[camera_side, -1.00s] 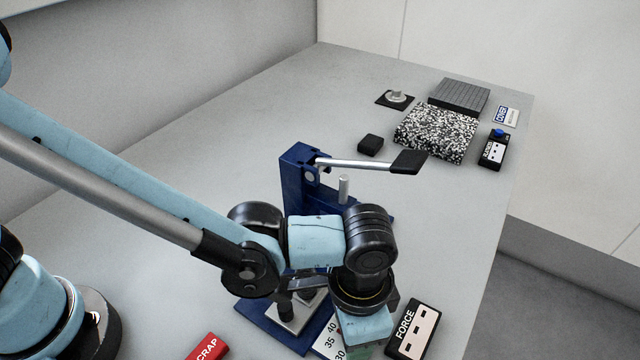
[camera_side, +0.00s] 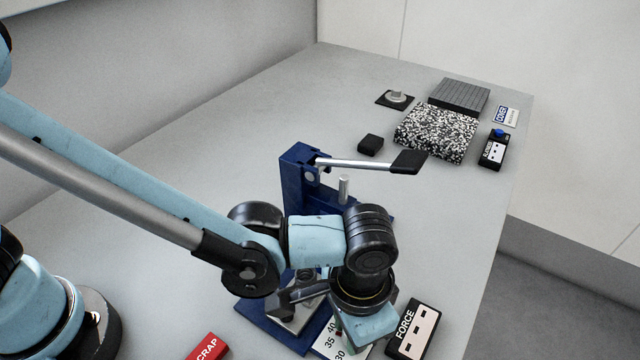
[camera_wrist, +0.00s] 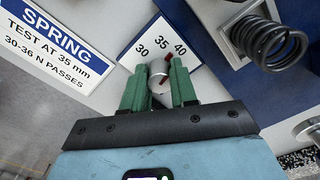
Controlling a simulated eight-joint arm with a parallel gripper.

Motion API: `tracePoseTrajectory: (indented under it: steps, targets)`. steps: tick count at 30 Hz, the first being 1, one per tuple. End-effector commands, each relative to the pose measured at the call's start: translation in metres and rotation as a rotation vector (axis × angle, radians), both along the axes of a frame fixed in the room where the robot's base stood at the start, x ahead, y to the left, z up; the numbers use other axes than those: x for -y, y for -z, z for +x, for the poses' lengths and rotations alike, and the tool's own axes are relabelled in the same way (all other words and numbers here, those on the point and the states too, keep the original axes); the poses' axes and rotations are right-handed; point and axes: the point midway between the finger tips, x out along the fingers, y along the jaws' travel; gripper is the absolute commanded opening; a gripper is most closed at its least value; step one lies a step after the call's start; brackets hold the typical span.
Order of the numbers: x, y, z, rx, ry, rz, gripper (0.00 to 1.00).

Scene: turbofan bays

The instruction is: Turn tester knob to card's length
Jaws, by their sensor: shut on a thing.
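The tester knob (camera_wrist: 158,86) is a small silver disc on a white dial plate marked 30, 35 and 40 (camera_wrist: 150,50). My gripper (camera_wrist: 158,80) is shut on it, a green finger on each side. A small red mark on the dial appears between 35 and 40 in the wrist view; perspective makes its exact alignment hard to tell. The card (camera_wrist: 42,45) reads "SPRING, TEST AT 35 mm, 30-36 N PASSES". In the side view the dial plate (camera_side: 328,342) shows beside my wrist, which hides the knob and fingertips.
The blue tester (camera_side: 298,170) with its black-handled lever stands behind my wrist. A dark coil spring (camera_wrist: 268,42) is near the dial. The FORCE box (camera_side: 413,330) is close on the right, a red SCRAP item (camera_side: 207,347) at the left. A speckled block (camera_side: 437,133) lies far back.

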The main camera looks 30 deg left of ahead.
Motion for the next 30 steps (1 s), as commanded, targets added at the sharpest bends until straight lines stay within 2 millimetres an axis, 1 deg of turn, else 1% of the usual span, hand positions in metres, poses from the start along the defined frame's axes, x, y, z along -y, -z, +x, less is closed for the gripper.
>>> tracePoseTrajectory:
  steps: [9, 15, 21, 30]
  targets:
    - [0.0005, -0.0002, 0.0009, 0.002, -0.27, -0.001, 0.0]
    - [0.0005, -0.0002, 0.0011, 0.002, -0.414, -0.002, 0.0]
    - [0.0005, -0.0002, 0.0013, 0.002, -0.516, -0.002, 0.0]
    - [0.0005, -0.0002, 0.0016, 0.003, -0.58, -0.003, 0.0]
